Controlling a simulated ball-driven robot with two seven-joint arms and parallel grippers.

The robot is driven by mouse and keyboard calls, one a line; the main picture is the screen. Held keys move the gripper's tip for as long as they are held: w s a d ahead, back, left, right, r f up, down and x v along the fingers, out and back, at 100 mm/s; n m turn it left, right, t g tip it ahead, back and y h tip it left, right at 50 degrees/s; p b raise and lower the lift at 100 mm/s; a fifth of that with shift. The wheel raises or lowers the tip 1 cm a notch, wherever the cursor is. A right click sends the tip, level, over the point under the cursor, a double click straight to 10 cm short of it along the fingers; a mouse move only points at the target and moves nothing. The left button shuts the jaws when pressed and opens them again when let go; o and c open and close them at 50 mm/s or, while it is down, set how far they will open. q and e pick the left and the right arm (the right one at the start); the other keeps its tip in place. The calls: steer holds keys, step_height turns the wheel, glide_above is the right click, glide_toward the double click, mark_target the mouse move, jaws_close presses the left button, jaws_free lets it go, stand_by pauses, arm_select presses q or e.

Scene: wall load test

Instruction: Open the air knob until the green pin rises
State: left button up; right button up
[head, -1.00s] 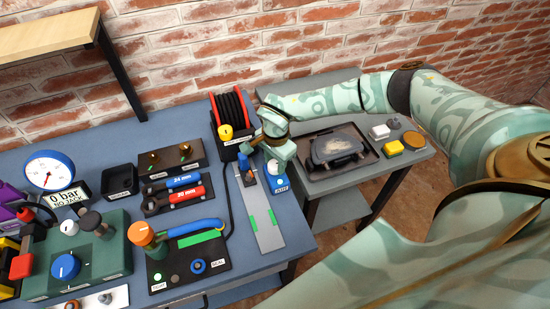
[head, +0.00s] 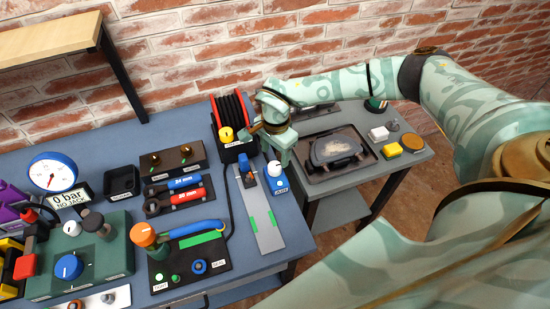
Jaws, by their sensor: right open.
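A yellow round knob (head: 226,134) sits on the front of a black hose reel (head: 233,112) with red rims, at the back of the bench. It looks like the air knob, but the label below it is too small to read. I cannot make out a green pin there. My right gripper (head: 265,144) is open, just right of the yellow knob and apart from it. It hangs above the back of a blue unit with a white cap (head: 275,168). My left gripper is out of view.
A grey strip with green marks (head: 262,215) lies in front of the reel. A green box with a blue knob (head: 69,267) and a gauge (head: 53,172) stand at left. A side table (head: 328,183) with a tray stands at right.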

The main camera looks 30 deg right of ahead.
mark_target(276, 167)
step_height(276, 167, up, 11)
steer(key=p, duration=0.1)
steer(key=shift+s+f, duration=0.1)
steer(key=shift+s, duration=0.05)
stand_by(0.4)
